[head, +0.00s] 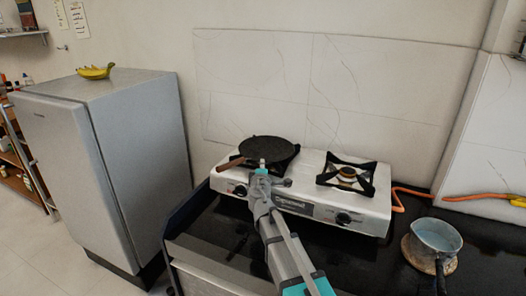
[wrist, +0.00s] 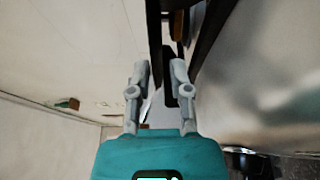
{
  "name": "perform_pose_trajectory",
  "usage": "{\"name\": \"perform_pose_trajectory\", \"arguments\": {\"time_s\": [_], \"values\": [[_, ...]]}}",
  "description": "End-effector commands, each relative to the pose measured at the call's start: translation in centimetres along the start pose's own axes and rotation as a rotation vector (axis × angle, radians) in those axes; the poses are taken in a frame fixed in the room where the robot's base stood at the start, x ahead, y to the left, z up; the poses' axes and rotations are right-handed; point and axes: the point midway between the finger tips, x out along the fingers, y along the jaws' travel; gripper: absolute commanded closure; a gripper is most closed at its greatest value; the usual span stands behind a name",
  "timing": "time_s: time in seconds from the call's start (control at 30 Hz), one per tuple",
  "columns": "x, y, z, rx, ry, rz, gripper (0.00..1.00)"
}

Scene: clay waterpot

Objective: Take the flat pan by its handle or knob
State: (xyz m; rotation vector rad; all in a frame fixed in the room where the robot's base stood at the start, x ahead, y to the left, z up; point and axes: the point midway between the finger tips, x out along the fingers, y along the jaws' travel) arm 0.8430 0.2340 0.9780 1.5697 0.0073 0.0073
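The flat pan (head: 266,149), round and dark, lies on the left burner of the white gas stove (head: 310,206). Its brown handle (head: 231,165) points left and toward the front. My gripper (head: 263,168) is at the pan's near side, to the right of the handle, overlapping the burner's black grate in the picture. In the wrist view my gripper (wrist: 160,68) has its two fingers apart. Dark bars and a small brown piece show beyond and between the fingertips; I cannot tell whether these belong to the pan or the grate. No grip on the handle shows.
The right burner (head: 346,175) is empty. A small blue-grey pot (head: 437,237) stands on a round wooden board at the right. An orange hose (head: 399,199) runs along the wall. A grey fridge (head: 110,170) with bananas (head: 95,71) on top stands left.

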Motion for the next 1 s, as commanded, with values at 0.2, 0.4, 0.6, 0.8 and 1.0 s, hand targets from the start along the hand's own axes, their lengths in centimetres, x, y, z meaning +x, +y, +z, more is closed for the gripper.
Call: {"name": "perform_pose_trajectory", "arguments": {"time_s": [0.2, 0.4, 0.6, 0.8, 1.0], "values": [[0.1, 0.0, 0.0, 0.0, 0.0, 0.0, 0.74], [1.6, 0.1, 0.1, 0.0, -0.001, 0.0, 0.74], [4.0, 0.1, 0.1, 0.0, -0.001, 0.0, 0.74], [5.2, 0.1, 0.2, 0.0, 0.0, 0.0, 0.74], [5.2, 0.1, 0.2, 0.0, 0.0, 0.0, 0.74]]}}
